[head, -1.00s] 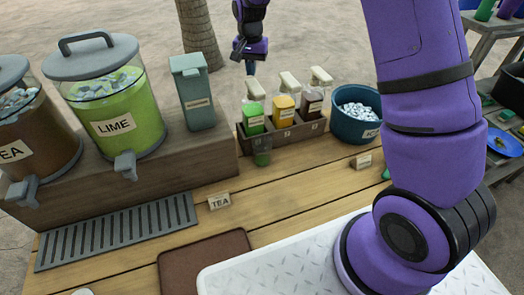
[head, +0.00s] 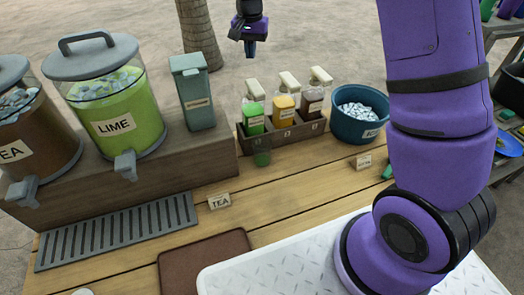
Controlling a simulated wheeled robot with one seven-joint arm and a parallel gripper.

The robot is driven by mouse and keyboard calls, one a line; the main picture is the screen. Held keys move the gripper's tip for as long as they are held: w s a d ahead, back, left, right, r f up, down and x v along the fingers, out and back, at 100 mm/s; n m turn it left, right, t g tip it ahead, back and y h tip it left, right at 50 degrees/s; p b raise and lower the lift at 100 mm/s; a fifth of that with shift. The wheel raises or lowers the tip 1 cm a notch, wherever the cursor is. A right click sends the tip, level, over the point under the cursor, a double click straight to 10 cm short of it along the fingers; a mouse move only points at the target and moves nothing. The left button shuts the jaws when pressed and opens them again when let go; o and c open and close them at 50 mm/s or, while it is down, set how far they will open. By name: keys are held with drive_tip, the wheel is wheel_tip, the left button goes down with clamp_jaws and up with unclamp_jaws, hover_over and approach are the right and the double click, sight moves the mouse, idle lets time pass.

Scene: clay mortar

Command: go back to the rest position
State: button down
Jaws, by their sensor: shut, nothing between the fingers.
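My gripper (head: 250,50) is at the top middle of the head view, pointing down. It is raised above and behind the rack of bottles, apart from everything. It is shut with nothing in it. The upper part of its wrist is cut off by the frame's top edge. My purple arm fills the right side of the view and hides part of the scene behind it.
Below the gripper, a dark rack (head: 285,136) holds pump bottles, with a green cup (head: 261,152) before it. A blue tub (head: 359,125) stands right. Dispensers, including the lime one (head: 118,115), and a grey-green canister (head: 194,95) stand left. The tabletop (head: 290,190) front is largely clear.

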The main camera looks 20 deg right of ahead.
drive_tip(key=shift+r, duration=0.25)
idle(0.3)
drive_tip(key=s+d+r+n+t, duration=0.1)
drive_tip(key=s+d+r, duration=0.1)
drive_tip(key=s+r, duration=0.65)
drive_tip(key=s+d+r+n+t, duration=0.2)
drive_tip(key=s+d+r, duration=0.1)
drive_tip(key=s+r, duration=0.6)
drive_tip(key=s+d+n+t, duration=0.2)
drive_tip(key=s+n, duration=0.1)
drive_tip(key=s, duration=1.8)
drive_tip(key=shift+s+f, duration=0.15)
drive_tip(key=shift+s, duration=0.15)
